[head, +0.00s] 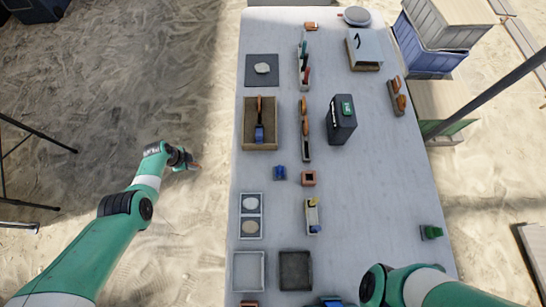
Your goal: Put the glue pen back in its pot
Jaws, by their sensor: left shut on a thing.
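My left gripper (187,161) is off the table's left side, above the sand. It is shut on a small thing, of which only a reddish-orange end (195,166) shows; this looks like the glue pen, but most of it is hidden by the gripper. A small square brown pot (309,178) with a dark opening stands in the middle of the table, apart from the gripper and to its right; it looks like the pen's pot. A small blue thing (280,173) is just left of it. My right arm comes in at the bottom right, and its gripper is out of view.
On the table (365,190) are a wooden tray (247,140) holding a brush, a dark box (341,120), a two-part tray (241,228), and two square trays at the front. A green thing (431,232) is at the right edge. The right-centre surface is clear.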

